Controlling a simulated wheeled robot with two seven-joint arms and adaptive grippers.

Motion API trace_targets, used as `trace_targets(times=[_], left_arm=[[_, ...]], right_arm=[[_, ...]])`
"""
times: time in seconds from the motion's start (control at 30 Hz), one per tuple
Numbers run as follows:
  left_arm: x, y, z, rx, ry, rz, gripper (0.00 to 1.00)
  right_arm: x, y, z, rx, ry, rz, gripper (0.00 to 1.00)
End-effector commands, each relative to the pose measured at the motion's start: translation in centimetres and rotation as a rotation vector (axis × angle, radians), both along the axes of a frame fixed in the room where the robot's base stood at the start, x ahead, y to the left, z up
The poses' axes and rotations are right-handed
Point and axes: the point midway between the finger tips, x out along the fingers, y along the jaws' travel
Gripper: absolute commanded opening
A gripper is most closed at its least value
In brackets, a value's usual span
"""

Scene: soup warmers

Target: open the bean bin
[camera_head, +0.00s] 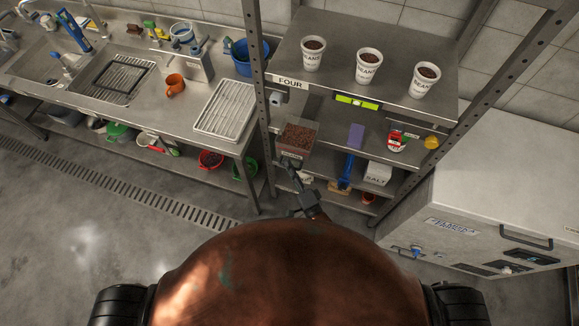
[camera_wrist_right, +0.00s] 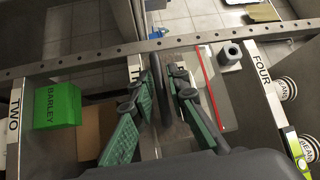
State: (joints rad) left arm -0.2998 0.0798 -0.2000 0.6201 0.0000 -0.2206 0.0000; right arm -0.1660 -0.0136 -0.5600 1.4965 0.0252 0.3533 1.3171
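A clear bin of brown, bean-like contents (camera_head: 298,137) sits at the left end of the middle shelf in the head view, with a pale label on its front too small to read. My right gripper (camera_head: 294,176) is just below and in front of this bin; I cannot tell whether it touches it. In the right wrist view my right gripper (camera_wrist_right: 163,88) shows two green-padded fingers with a gap between them. Dark, narrow shapes show between and beyond the fingertips, and I cannot tell what they are. My left gripper is not in view.
Three white bean cups (camera_head: 367,66) stand on the top shelf (camera_head: 335,30), marked FOUR. A salt box (camera_head: 378,172) and a blue scoop-like tool (camera_head: 347,168) are lower right. A steel upright (camera_head: 256,80) stands left of the bin. A green barley box (camera_wrist_right: 58,106) shows in the wrist view.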

Motion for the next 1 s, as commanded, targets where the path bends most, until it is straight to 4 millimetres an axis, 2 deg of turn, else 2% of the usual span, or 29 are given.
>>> trace_targets(times=[0.2,0.77,0.87,1.0], left_arm=[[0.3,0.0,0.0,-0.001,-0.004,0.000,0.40],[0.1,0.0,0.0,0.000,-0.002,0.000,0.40],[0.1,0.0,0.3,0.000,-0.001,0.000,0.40],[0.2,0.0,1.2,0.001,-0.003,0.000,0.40]], right_arm=[[0.0,0.0,0.0,-0.001,0.000,0.000,0.00],[-0.1,0.0,0.0,-0.001,0.000,0.000,0.00],[-0.6,0.1,0.0,-0.001,0.002,0.000,0.00],[-2.6,0.7,0.0,-0.002,0.005,0.000,0.00]])
